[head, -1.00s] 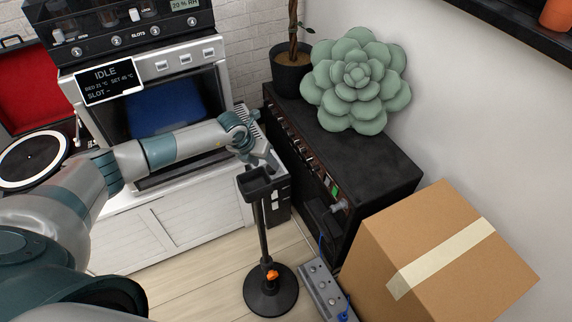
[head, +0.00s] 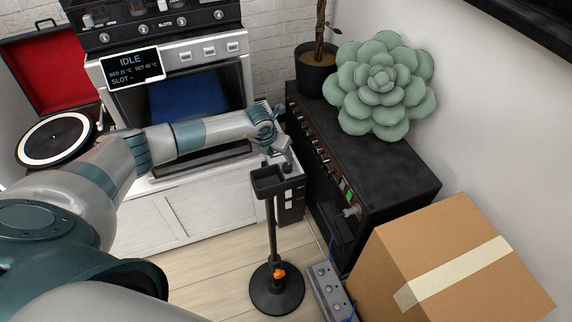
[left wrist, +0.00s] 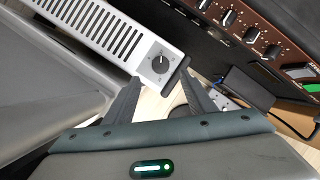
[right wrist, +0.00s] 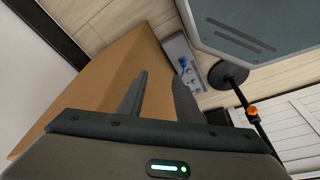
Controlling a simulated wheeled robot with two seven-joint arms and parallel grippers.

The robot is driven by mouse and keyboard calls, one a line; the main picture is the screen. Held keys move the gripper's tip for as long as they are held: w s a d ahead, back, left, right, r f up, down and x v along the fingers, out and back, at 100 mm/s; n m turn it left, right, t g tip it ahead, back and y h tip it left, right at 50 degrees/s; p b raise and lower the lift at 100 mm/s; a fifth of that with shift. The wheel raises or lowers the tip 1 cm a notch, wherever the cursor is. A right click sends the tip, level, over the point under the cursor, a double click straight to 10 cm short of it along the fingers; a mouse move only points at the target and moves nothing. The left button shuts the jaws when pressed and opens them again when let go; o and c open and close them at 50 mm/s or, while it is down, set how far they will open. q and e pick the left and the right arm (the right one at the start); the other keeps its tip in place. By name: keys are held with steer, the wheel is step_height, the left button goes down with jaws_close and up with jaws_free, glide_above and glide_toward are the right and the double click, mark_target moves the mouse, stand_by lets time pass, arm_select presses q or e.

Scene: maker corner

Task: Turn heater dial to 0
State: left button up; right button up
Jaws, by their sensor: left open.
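The heater (left wrist: 136,38) is a white slotted panel in the left wrist view. In the head view my left gripper (head: 284,152) is beside the black cabinet and hides part of the heater. My right gripper (right wrist: 160,80) is open and empty in the right wrist view, over a cardboard box.
A black stand (head: 271,225) with a round base stands just in front of the left gripper. The black amplifier cabinet (head: 400,180) with knobs and a succulent (head: 380,85) is to the right. A cardboard box (head: 425,240) and power strip (head: 328,290) are in front. An oven (head: 240,75) stands behind.

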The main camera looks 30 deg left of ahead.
mark_target(287, 165)
arm_select(q)
steer(key=b+x, duration=0.1)
steer(key=x, duration=0.7)
steer(key=shift+d+f+b, duration=0.1)
steer(key=shift+f+b, duration=0.15)
steer(key=shift+b, duration=0.1)
steer(key=shift+w+f, duration=0.35)
steer(key=shift+f, duration=0.2)
arm_select(e)
steer(key=shift+w+a+f+t+y, duration=0.1)
steer(key=shift+w+a+t+y, duration=0.15)
steer(key=shift+w+a+t, duration=0.35)
steer(key=shift+w+a+f+t+y, duration=0.1)
steer(key=shift+w+a+t+y, duration=0.25)
steer(key=shift+a, duration=0.4)
arm_select(q)
steer(key=shift+c, duration=0.5)
arm_select(e)
steer(key=shift+s+g, duration=0.15)
steer(key=shift+g, duration=0.1)
arm_select(q)
steer(key=c, duration=0.9)
steer(key=shift+c, duration=0.2)
